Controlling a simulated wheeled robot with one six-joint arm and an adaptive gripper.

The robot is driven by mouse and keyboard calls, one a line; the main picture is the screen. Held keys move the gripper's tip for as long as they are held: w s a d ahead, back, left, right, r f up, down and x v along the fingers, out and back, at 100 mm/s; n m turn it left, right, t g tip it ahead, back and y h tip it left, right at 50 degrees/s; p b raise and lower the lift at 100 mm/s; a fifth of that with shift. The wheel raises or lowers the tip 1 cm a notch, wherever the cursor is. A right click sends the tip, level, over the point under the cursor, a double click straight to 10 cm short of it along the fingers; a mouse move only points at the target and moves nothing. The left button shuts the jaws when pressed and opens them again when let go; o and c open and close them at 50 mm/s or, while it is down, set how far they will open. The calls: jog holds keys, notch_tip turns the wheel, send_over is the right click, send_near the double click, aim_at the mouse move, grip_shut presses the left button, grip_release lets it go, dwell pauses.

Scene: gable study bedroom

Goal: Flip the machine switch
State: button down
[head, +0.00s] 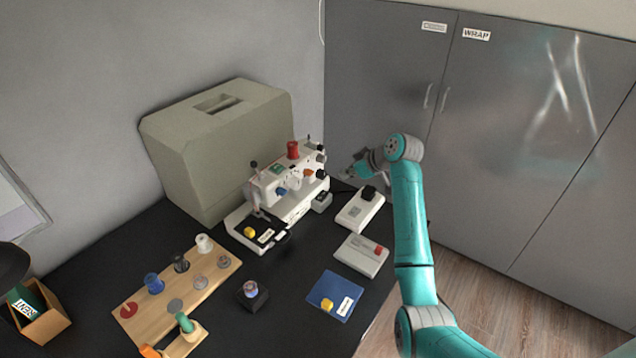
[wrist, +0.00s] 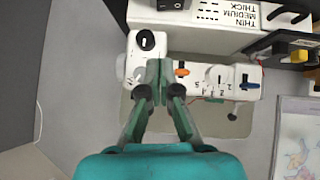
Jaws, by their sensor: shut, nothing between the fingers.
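The white sewing machine (head: 297,203) stands on the black table, with a red spool on top and knobs on its side. In the wrist view its white body (wrist: 198,103) shows an orange lever (wrist: 182,72), sliders and black knobs. A black rocker switch (wrist: 170,4) with white marks is at the top edge of the wrist view, partly cut off; I cannot tell which way it is set. My gripper (head: 352,174) is to the right of the machine's right end. In the wrist view my gripper (wrist: 158,72) is shut and empty, its tips below the rocker; contact cannot be told.
A beige case (head: 215,145) stands behind the machine. A white box (head: 360,210), a grey box with a red button (head: 360,256) and a blue mat (head: 322,290) lie to the front right. A spool board (head: 205,292) is at left. Grey cabinets (head: 500,110) stand behind my arm.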

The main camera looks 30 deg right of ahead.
jog(key=shift+w+a, duration=0.1)
jog(key=shift+w, duration=0.1)
send_over(324, 192)
jog(key=s, duration=0.2)
jog(key=f, duration=0.6)
jog(key=shift+s+f, duration=0.2)
jog(key=shift+f, duration=0.15)
jog(key=f, duration=0.3)
jog(key=shift+w+d+f, duration=0.1)
jog(key=shift+w+d, duration=0.1)
jog(key=shift+d, duration=0.05)
jog(key=shift+f, duration=0.55)
jog(key=shift+f, duration=0.1)
jog(key=shift+d+f, duration=0.1)
jog(key=shift+f, duration=0.05)
